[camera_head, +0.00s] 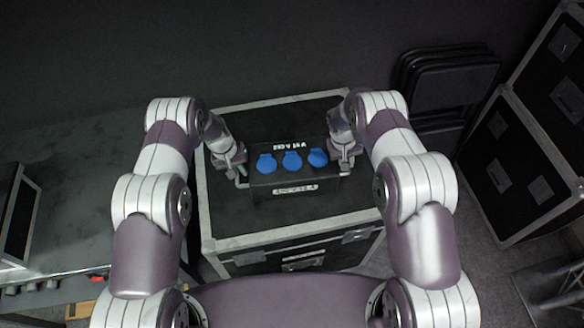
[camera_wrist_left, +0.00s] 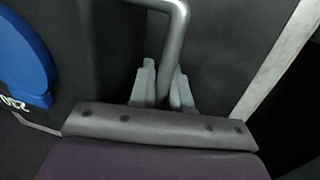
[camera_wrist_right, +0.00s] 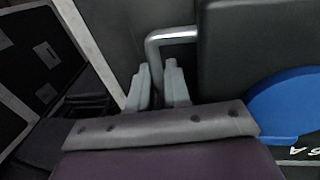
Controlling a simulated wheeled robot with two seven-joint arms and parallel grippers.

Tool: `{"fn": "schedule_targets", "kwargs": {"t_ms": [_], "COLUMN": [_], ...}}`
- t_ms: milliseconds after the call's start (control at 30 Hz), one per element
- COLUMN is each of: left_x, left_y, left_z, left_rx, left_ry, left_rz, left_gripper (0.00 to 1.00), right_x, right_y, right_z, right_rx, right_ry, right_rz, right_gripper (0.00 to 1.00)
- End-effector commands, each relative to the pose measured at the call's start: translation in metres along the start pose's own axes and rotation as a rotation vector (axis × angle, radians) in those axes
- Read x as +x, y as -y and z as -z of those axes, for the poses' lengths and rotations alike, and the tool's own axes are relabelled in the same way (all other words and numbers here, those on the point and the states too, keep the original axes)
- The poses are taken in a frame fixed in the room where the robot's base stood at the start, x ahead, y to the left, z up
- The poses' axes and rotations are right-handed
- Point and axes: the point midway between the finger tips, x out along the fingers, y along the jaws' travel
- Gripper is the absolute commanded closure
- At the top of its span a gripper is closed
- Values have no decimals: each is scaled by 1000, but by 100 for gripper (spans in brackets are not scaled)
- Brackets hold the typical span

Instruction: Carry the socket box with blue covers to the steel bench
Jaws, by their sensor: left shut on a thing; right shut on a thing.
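The socket box (camera_head: 296,179) is black with three round blue covers (camera_head: 292,160) in a row, and it is at the top of a black flight case (camera_head: 233,217) with pale metal edges. I cannot tell whether it touches the lid. My left gripper (camera_head: 238,170) is shut on the bar handle (camera_wrist_left: 176,40) at the box's left side. My right gripper (camera_head: 343,158) is shut on the handle (camera_wrist_right: 158,50) at its right side. A blue cover shows in the left wrist view (camera_wrist_left: 22,62) and in the right wrist view (camera_wrist_right: 285,102). I cannot identify the steel bench for certain.
A dark grey flat surface (camera_head: 85,190) lies at the left, with a black case (camera_head: 18,215) on it. Folded black chairs (camera_head: 445,85) lean at the back right. More flight cases (camera_head: 515,165) stand at the right, with a metal truss piece (camera_head: 555,290) below them.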

Motion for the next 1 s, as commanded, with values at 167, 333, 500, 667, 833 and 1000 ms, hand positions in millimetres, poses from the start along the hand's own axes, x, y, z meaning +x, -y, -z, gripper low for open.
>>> {"fn": "schedule_targets", "kwargs": {"t_ms": [167, 333, 500, 667, 833, 1000], "left_x": [-1, -1, -3, -13, -36, -52], "left_y": [0, 0, -1, -3, -8, -11], "left_z": [0, 0, 2, 1, 1, 1], "left_rx": [0, 0, 1, 1, 1, 1], "left_ry": [0, -1, -3, -3, -3, -2], "left_rz": [0, 0, -1, -1, -1, -1], "left_gripper": [100, 100, 100, 100, 100, 100], "right_x": [-1, -1, -3, -13, -36, -53], "right_y": [0, 0, 0, -2, -7, -10], "right_z": [1, 1, 2, 2, 2, 1], "right_rx": [0, 0, 1, 1, 1, 0], "right_ry": [-2, -3, -5, -5, -5, -4], "right_rz": [0, 0, 0, 0, 0, 0], "right_gripper": [100, 100, 100, 100, 100, 100]}}
